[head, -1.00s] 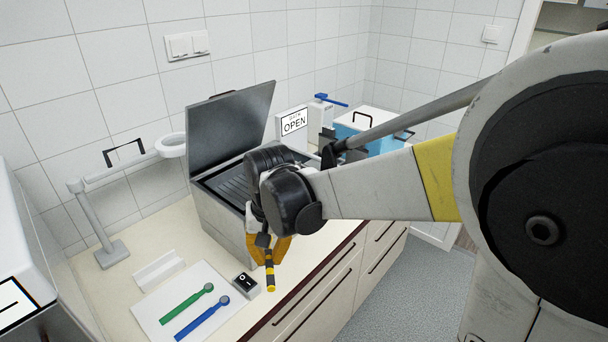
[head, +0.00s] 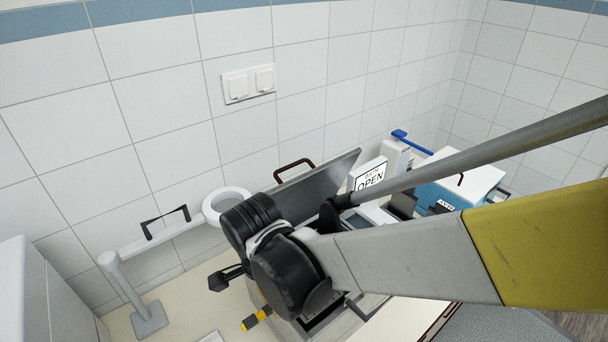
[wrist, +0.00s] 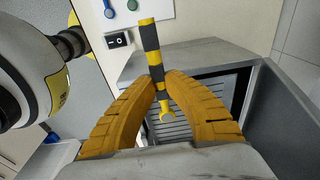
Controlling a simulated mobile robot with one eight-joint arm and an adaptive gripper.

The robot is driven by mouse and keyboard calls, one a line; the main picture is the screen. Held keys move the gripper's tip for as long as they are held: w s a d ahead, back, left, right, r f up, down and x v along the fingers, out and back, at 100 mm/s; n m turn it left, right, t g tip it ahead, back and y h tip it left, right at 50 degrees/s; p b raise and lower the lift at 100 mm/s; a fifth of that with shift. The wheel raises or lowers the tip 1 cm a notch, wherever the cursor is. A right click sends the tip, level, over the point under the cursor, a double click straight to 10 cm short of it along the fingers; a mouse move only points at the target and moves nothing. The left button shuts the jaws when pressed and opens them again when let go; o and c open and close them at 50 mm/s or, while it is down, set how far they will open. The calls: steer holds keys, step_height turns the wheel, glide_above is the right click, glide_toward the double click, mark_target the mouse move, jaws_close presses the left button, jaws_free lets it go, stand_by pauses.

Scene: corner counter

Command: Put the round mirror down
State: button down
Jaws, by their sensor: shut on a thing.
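The round mirror (wrist: 150,42) has a handle striped in black and yellow and a small round yellow end. My gripper (wrist: 160,88) is shut on it, with the handle between the two orange fingers in the wrist view. In the head view only part of the striped mirror (head: 257,318) shows below my wrist, and my arm hides the fingers. A ribbed surface shows inside the bath. I cannot tell the height of the mirror above it.
The bath's lid (head: 325,180) stands open, beside a sign reading OPEN (head: 369,175). A ring-headed lamp (head: 150,318) stands at left. A white mat (wrist: 138,8) with green and blue tools and a small black switch box (wrist: 118,41) lie near the bath. Blue-and-white equipment (head: 455,180) stands at right.

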steer(key=w+d, duration=0.3)
steer(key=w, duration=0.1)
steer(key=w+d, duration=0.8)
steer(key=shift+w+b, duration=0.35)
steer(key=shift+b, duration=0.05)
steer(key=shift+w+d+f, duration=0.15)
steer(key=shift+f, duration=0.3)
steer(key=shift+w+d+f, duration=0.1)
steer(key=shift+f, duration=0.35)
steer(key=shift+f+b, duration=0.75)
steer(key=shift+f, duration=1.85)
steer(key=shift+s, duration=0.1)
steer(key=shift+f, duration=0.25)
steer(key=c, duration=1.5)
jaws_free()
steer(key=shift+r, duration=0.1)
steer(key=shift+c, duration=0.2)
